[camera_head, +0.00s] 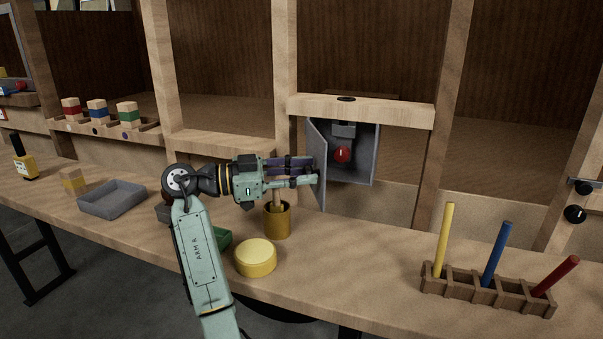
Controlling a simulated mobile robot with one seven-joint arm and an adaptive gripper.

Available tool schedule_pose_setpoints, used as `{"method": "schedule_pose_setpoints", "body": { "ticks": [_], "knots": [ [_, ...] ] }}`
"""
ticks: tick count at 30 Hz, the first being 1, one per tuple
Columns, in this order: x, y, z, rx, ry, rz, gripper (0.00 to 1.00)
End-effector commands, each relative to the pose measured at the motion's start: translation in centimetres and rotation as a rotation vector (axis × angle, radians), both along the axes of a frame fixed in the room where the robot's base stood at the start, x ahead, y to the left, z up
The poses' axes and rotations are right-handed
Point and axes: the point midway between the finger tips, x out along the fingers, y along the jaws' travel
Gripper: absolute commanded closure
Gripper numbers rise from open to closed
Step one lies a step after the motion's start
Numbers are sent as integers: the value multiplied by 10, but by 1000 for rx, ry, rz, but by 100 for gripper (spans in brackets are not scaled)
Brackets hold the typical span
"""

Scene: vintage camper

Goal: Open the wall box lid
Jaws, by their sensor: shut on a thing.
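The grey wall box (362,166) is fixed to the wooden wall frame in the middle of the picture. Its lid (316,142) is hinged at the left and stands swung outward, so the inside shows. A red knob (342,154) on a grey fitting is visible inside. My gripper (316,173) reaches in from the left, level with the lid, and is shut with its fingertips at the lid. The exact grip point is partly hidden by the fingers.
Below my gripper stand a brown-yellow cup (277,222) and a yellow round tin (255,258). A grey tray (112,198) lies at left on the counter. A wooden rack (485,292) with coloured sticks stands at right. The counter between tin and rack is clear.

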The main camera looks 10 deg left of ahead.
Motion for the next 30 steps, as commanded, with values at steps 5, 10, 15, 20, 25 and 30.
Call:
{"method": "schedule_pose_setpoints", "body": {
  "ticks": [5, 10, 15, 20, 25, 30],
  "knots": [
    [0, -1, -1, 2, 2, -2, 71],
    [0, -1, -1, 2, 2, -2, 60],
    [0, -1, -1, 1, 1, -1, 52],
    [0, 0, 0, 1, 0, 0, 52],
    [0, 0, 0, 1, 0, 0, 52],
    [0, -1, 0, 1, 0, 6, 52]
  ]
}}
